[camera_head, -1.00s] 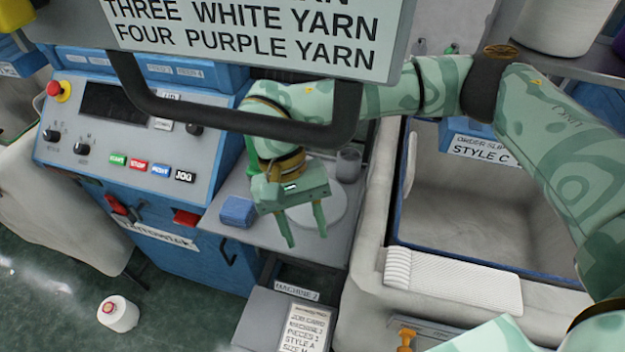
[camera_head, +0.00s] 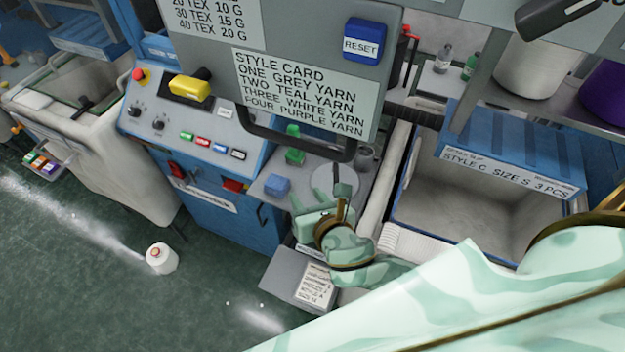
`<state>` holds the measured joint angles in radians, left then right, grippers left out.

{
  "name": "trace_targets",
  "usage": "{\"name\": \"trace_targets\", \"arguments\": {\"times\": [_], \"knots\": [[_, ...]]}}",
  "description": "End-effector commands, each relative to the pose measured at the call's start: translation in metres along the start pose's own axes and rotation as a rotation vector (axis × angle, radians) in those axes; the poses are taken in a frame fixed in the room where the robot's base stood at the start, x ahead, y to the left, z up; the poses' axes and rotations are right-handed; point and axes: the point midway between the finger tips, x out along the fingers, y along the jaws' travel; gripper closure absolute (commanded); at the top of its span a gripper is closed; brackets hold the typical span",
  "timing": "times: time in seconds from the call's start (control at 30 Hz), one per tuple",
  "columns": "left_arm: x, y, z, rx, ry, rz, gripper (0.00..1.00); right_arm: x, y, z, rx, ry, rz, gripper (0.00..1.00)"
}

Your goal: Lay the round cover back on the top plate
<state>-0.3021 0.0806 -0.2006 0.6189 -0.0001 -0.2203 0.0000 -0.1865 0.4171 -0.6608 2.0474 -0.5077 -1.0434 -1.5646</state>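A pale round disc (camera_head: 322,177), which looks like the round cover, lies on the grey top plate (camera_head: 265,187) of the blue machine. My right gripper (camera_head: 322,198) is in front of the disc's near edge and hides part of it. The gripper is seen from behind, its fingers pointing away, and their gap is unclear. I cannot tell whether it touches the disc. My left gripper is out of view.
A blue block (camera_head: 277,186), a green part (camera_head: 294,152) and a grey cup (camera_head: 365,158) stand around the disc. The style card panel (camera_head: 300,95) with its dark handle hangs above. A fabric-lined bin (camera_head: 480,205) is to the right. A white yarn cone (camera_head: 160,258) stands on the floor.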

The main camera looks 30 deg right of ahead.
Motion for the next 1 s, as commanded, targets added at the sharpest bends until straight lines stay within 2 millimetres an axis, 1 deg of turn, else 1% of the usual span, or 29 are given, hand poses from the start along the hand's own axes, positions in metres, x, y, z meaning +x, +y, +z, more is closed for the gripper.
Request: {"name": "trace_targets", "arguments": {"times": [0.03, 0.1, 0.2, 0.27, 0.33, 0.47, 0.6, 0.7, 0.8, 0.97, 1.0], "knots": [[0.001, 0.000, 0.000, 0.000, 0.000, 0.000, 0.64, 0.000, -0.020, -0.002, 0.013, 0.021, -0.098, 0.60], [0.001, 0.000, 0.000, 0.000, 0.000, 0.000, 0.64, -0.004, -0.042, -0.005, 0.020, 0.051, -0.221, 0.60], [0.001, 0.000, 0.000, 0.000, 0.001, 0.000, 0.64, -0.011, -0.064, -0.008, 0.018, 0.067, -0.342, 0.60], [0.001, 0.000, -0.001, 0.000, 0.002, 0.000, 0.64, -0.013, -0.072, -0.008, 0.015, 0.063, -0.385, 0.60], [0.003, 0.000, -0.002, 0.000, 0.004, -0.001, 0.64, -0.010, -0.078, -0.007, 0.021, 0.055, -0.410, 0.60], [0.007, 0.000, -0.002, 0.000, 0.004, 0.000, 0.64, 0.013, -0.088, -0.009, 0.031, 0.050, -0.410, 0.60], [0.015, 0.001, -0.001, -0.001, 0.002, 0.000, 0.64, 0.047, -0.102, -0.011, 0.031, 0.050, -0.408, 0.60], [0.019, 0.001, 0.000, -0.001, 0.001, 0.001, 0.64, 0.067, -0.110, -0.013, 0.031, 0.051, -0.408, 0.60], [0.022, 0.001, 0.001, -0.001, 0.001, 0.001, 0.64, 0.080, -0.116, -0.014, 0.030, 0.051, -0.406, 0.60], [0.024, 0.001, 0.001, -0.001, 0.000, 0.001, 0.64, 0.091, -0.120, -0.015, 0.031, 0.053, -0.406, 0.60], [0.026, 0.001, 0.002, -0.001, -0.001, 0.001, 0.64, 0.095, -0.121, -0.016, 0.031, 0.052, -0.405, 0.60]]}}
